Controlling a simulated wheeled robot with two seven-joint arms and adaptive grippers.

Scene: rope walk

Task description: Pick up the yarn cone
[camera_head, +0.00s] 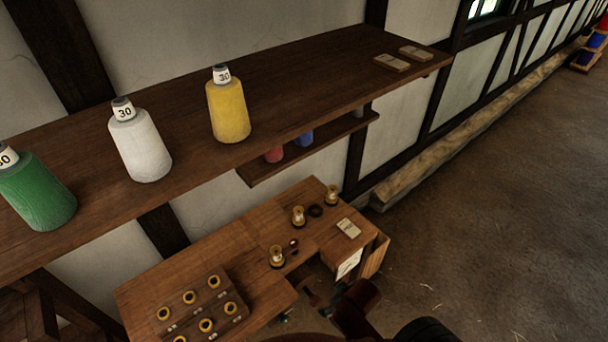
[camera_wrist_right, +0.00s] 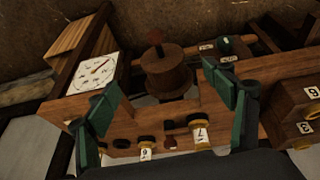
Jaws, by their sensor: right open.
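Three yarn cones stand upright on the dark wooden shelf (camera_head: 290,75) in the head view. The green cone (camera_head: 40,192) is at the left edge and partly cut off, the white cone (camera_head: 140,147) is in the middle, and the yellow cone (camera_head: 229,110) is to its right. The white and yellow cones show a "30" label at the top. My right gripper (camera_wrist_right: 160,78) is open in the right wrist view, its dark green fingers apart over the workbench. No cone shows in that view. My left gripper is not in view.
Below the shelf stands a wooden workbench (camera_head: 190,262) with a rack of small spools and loose spools. A small lower shelf (camera_head: 340,133) holds red and blue items. Flat wooden pieces (camera_head: 392,62) lie at the shelf's right end. A dial (camera_wrist_right: 95,72) and round wooden block (camera_wrist_right: 165,72) show near my right gripper.

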